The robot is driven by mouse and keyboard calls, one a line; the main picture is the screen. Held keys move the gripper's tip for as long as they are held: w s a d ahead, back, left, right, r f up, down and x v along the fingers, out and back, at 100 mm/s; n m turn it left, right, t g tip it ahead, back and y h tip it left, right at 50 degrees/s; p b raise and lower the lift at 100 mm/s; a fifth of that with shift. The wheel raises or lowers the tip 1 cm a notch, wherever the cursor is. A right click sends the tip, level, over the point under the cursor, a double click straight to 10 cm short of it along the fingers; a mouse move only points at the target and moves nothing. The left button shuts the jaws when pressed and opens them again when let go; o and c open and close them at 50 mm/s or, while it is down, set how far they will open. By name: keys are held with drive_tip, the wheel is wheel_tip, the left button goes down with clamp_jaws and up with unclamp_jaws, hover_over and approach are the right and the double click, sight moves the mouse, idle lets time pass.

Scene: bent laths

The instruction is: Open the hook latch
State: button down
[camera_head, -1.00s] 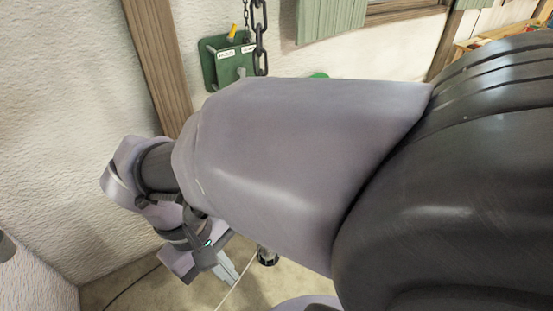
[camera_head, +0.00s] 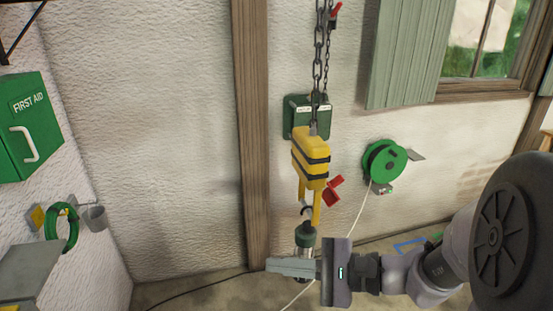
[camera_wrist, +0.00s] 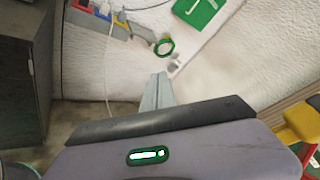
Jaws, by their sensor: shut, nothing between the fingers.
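A yellow hoist block (camera_head: 311,158) with black stripes hangs on a dark chain in the head view. Its yellow edge also shows at the right of the wrist view (camera_wrist: 302,122). Below it is a small dark hook (camera_head: 306,211), with a dark green and grey cylindrical piece (camera_head: 305,238) under it. The latch on the hook is too small to make out. My gripper (camera_head: 270,265) is shut and empty, its fingers pointing left across the lower part of that piece. I cannot tell whether they touch. In the wrist view the closed fingers (camera_wrist: 161,76) point up the picture.
A red lever (camera_head: 333,190) sticks out beside the block. A green plate (camera_head: 296,118) and a green reel (camera_head: 384,161) with a pale cord are on the wall behind. A wooden post (camera_head: 250,140) stands left. A first aid box (camera_head: 28,125) hangs far left.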

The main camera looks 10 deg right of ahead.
drive_tip(key=w+d+m+t+h, duration=0.2)
drive_tip(key=d+m+t+h, duration=0.1)
drive_tip(key=d, duration=0.5)
drive_tip(key=w+d+f+m+t+h+p, duration=0.1)
drive_tip(key=w+d+m+t+h, duration=0.1)
drive_tip(key=d+m+t, duration=0.3)
drive_tip(key=w+d+f+m+t+h, duration=0.1)
drive_tip(key=d+m+t+h, duration=0.3)
drive_tip(key=d, duration=0.8)
drive_tip(key=shift+w+d+h, duration=0.15)
drive_tip(key=shift+w+h, duration=0.35)
drive_tip(key=shift+w, duration=0.35)
drive_tip(key=shift+p, duration=0.3)
drive_tip(key=w+a+r+p, duration=0.1)
drive_tip(key=w+a+r, duration=0.3)
drive_tip(key=w, duration=0.5)
drive_tip(key=shift+w+r, duration=0.3)
drive_tip(key=shift+r, duration=0.35)
